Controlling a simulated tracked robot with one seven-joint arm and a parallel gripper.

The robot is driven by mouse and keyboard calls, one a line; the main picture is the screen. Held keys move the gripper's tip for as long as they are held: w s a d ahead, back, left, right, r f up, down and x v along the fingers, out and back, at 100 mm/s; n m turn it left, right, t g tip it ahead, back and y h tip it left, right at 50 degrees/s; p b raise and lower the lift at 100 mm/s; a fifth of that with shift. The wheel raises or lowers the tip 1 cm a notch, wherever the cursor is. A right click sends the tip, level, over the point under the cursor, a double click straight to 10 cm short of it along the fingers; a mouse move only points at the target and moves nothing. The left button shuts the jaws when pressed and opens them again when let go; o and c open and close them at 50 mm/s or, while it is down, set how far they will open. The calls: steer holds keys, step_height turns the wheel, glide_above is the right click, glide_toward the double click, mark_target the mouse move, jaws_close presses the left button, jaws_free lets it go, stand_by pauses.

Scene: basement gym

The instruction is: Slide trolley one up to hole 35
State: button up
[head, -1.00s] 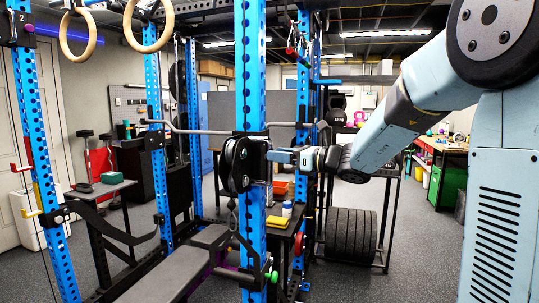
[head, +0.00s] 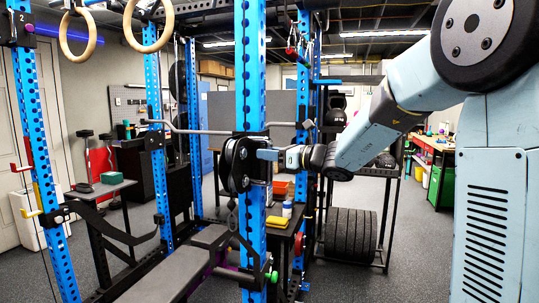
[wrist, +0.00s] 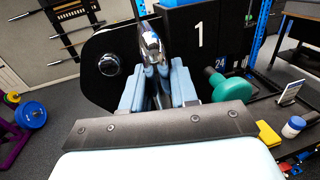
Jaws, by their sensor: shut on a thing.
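Trolley one (head: 229,165) is a black carriage with round wheels or plates, on the near blue upright (head: 250,80). In the wrist view its black plate bears a white "1" (wrist: 199,33). My gripper (head: 265,155) reaches it from the right. In the wrist view the fingers (wrist: 158,88) are shut on a chrome handle (wrist: 150,43) of the trolley. Their grip on its lower end is partly hidden between the fingers. A small "24" (wrist: 220,62) shows beside the trolley. Hole 35 cannot be made out.
A padded bench (head: 172,275) lies below, left of the upright. A side table holds a yellow block (head: 277,222) and a white bottle (head: 287,209). A green dumbbell-like thing (wrist: 226,87) is right of my fingers. Wooden rings (head: 148,25) hang at upper left.

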jaws_close()
steer(key=shift+r, duration=0.1)
